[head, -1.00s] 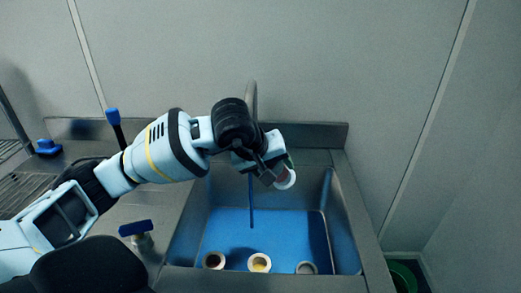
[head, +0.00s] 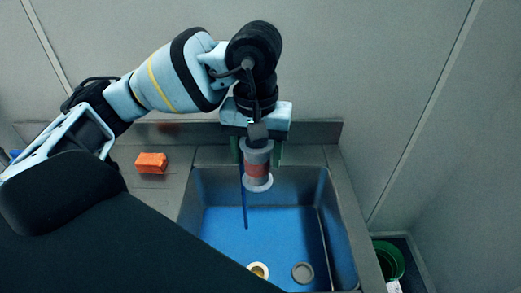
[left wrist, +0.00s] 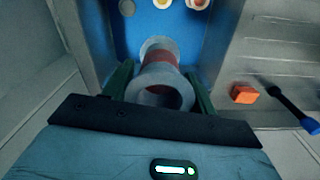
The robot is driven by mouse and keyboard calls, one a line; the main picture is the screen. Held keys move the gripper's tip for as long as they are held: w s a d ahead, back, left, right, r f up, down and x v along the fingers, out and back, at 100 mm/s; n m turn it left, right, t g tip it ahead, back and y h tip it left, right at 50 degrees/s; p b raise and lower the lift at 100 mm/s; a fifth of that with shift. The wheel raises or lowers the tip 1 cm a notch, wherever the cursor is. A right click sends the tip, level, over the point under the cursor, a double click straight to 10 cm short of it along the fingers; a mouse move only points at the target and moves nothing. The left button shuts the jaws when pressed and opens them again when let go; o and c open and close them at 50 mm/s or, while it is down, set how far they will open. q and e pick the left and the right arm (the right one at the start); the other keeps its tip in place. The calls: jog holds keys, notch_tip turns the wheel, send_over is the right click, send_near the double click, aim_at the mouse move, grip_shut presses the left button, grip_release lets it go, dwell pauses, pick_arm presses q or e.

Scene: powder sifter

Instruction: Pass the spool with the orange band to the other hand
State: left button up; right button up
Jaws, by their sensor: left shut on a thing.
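The spool with the orange band (head: 257,171) has pale flanges and a red-orange band around its middle. My left gripper (head: 257,155) points down and is shut on it, with a green finger on each side. It holds the spool roughly upright over the back part of the sink. In the left wrist view the spool (left wrist: 161,65) sits between the fingers, with its near flange and hollow bore facing the camera. My right gripper is in neither view.
The blue-floored sink (head: 335,205) is below, with a pale spool (head: 258,270) and a grey ring-shaped thing (head: 302,272) at its front. An orange block (head: 151,163) lies on the counter at left. A green bucket (head: 388,260) stands on the floor at right.

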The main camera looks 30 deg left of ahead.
pick_arm(q)
jog(key=shift+s, duration=0.2)
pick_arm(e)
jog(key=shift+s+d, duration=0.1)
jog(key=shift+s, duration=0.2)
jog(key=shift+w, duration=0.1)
